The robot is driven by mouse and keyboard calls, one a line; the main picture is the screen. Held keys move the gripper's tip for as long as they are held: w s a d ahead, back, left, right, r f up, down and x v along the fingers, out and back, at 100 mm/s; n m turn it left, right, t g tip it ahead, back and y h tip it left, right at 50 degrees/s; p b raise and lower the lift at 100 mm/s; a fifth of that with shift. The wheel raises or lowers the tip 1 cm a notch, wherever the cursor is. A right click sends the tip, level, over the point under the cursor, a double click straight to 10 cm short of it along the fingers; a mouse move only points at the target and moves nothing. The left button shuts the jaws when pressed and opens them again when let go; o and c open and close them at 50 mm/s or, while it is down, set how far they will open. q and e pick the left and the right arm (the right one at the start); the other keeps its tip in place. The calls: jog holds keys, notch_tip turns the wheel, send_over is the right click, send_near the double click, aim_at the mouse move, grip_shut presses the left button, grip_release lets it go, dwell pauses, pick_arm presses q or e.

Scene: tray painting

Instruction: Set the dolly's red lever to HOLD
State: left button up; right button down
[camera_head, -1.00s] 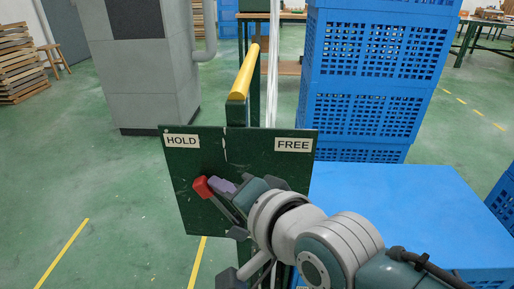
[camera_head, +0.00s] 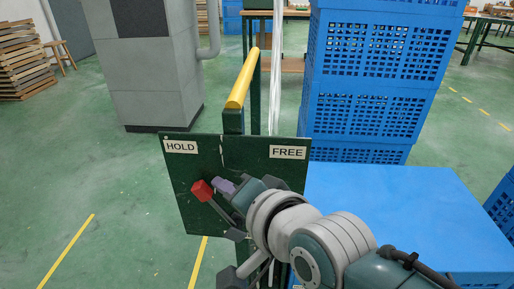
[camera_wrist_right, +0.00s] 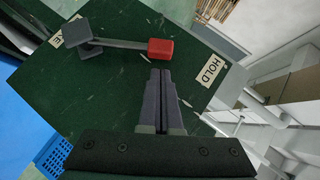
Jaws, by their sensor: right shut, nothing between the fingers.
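The dolly's dark green plate (camera_head: 190,220) carries a HOLD label (camera_head: 181,147) at upper left and a FREE label (camera_head: 287,153) at upper right. The lever's red knob (camera_head: 202,190) is on the left part of the plate, below HOLD. Its grey arm slopes down right to the pivot (camera_head: 236,234). My right gripper (camera_head: 223,186) is shut and empty, just right of the knob. In the right wrist view, the shut fingertips (camera_wrist_right: 158,74) are close to the red knob (camera_wrist_right: 160,48), with a small gap. The HOLD label (camera_wrist_right: 209,70) lies beyond the knob. My left gripper is out of view.
A yellow-topped handle (camera_head: 243,78) rises behind the plate. Blue crates (camera_head: 360,100) are stacked behind it, and a blue flat surface (camera_head: 400,210) lies to the right. A grey cabinet (camera_head: 150,80) stands at back left. Open green floor lies to the left.

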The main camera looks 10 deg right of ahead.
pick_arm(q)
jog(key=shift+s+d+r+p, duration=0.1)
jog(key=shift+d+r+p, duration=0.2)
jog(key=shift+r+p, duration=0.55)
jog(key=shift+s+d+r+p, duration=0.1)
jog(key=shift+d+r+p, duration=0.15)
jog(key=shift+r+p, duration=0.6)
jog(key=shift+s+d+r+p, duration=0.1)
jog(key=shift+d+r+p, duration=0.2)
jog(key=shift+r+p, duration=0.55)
pick_arm(e)
jog(key=d+v, duration=0.1)
jog(key=v, duration=1)
jog(key=shift+d, duration=0.4)
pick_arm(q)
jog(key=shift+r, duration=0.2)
pick_arm(e)
jog(key=shift+w, duration=0.15)
